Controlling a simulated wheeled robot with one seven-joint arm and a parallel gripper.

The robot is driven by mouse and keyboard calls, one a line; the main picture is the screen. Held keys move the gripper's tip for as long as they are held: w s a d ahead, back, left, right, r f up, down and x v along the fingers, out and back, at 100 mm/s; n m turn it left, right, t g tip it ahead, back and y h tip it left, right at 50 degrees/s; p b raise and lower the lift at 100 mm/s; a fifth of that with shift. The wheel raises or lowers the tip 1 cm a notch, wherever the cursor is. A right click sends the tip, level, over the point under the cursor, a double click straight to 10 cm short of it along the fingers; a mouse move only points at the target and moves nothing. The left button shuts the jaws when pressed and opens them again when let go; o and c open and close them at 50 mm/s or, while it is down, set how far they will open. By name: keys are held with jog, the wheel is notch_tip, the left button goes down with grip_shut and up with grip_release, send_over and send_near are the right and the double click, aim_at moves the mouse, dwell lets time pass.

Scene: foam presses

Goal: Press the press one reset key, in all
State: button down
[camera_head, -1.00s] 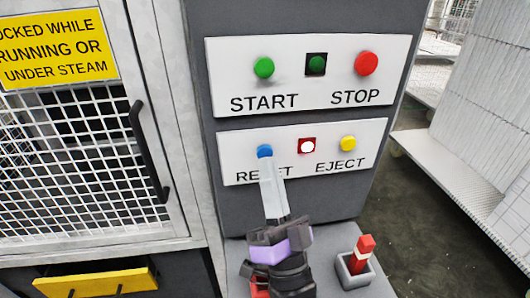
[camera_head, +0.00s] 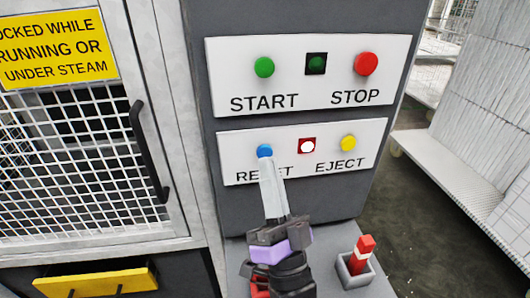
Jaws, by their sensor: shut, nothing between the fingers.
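The blue reset key (camera_head: 264,151) sits at the left of the lower white panel (camera_head: 232,142), above the partly covered word RESET. My gripper (camera_head: 267,164) is shut and empty, its fingertips just below the blue key and overlapping its lower edge in the picture. I cannot tell whether the tips touch the key. A lamp (camera_head: 307,146) in a red frame glows white to the right of the key, and the yellow eject key (camera_head: 348,143) is beyond it.
The upper panel (camera_head: 220,75) holds a green start key (camera_head: 264,67), a dark green lamp (camera_head: 316,64) and a red stop key (camera_head: 366,63). A red-and-white object (camera_head: 362,252) stands in a grey holder at lower right. A mesh guard door with a black handle (camera_head: 148,150) is at left.

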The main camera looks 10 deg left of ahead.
jog(key=shift+w, duration=0.1)
jog(key=shift+w+a+b, duration=0.15)
jog(key=shift+w+b, duration=0.15)
jog(key=shift+b, duration=0.1)
jog(key=shift+w+a+b, duration=0.1)
jog(key=shift+w+b, duration=0.2)
jog(key=shift+w, duration=0.1)
dwell(0.6)
jog(key=shift+s, duration=0.1)
jog(key=shift+s+d, duration=0.25)
jog(key=shift+s, duration=0.45)
jog(key=s, duration=0.2)
jog(key=s+d+p, duration=0.1)
jog(key=s, duration=0.1)
jog(key=shift+s+d, duration=0.15)
jog(key=shift+s, duration=0.25)
dwell(0.7)
